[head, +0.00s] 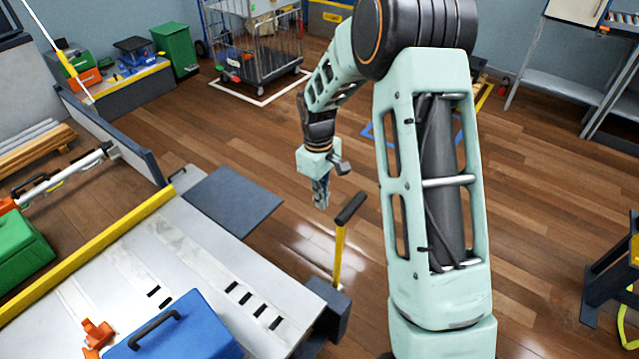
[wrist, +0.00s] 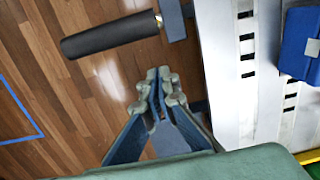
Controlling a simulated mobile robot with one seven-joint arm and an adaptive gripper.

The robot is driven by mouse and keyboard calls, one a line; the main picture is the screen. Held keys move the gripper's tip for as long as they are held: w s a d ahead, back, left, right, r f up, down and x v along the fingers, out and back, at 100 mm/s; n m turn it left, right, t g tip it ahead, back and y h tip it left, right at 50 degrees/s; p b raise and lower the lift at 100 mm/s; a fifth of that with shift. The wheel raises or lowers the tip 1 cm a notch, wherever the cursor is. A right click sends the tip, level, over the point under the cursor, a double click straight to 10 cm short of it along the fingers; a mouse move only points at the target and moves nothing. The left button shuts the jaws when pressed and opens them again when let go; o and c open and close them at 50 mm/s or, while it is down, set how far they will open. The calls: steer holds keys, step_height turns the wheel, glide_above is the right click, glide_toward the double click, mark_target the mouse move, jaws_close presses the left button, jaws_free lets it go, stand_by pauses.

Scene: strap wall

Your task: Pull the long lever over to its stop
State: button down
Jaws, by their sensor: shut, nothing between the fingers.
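The long lever (head: 338,258) has a yellow shaft and a black cylindrical grip (head: 351,208). It stands nearly upright from a dark block at the right corner of the bench. My gripper (head: 321,203) points down, its fingers shut and empty, a little left of the grip in the head view. In the wrist view the shut fingertips (wrist: 159,76) are below and right of the black grip (wrist: 108,36), apart from it in the picture. The exact distance in depth is unclear. The lever's stop cannot be made out.
The pale slotted bench (head: 215,262) carries a blue case (head: 180,333) and a yellow rail (head: 90,252). A dark panel (head: 230,200) juts from its back edge. A wire cart (head: 255,45) stands at the back. Wooden floor right of the lever is open.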

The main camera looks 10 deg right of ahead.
steer(key=shift+s+d+f, duration=0.1)
steer(key=shift+s+d, duration=1.1)
steer(key=shift+d, duration=0.05)
steer(key=shift+d, duration=0.1)
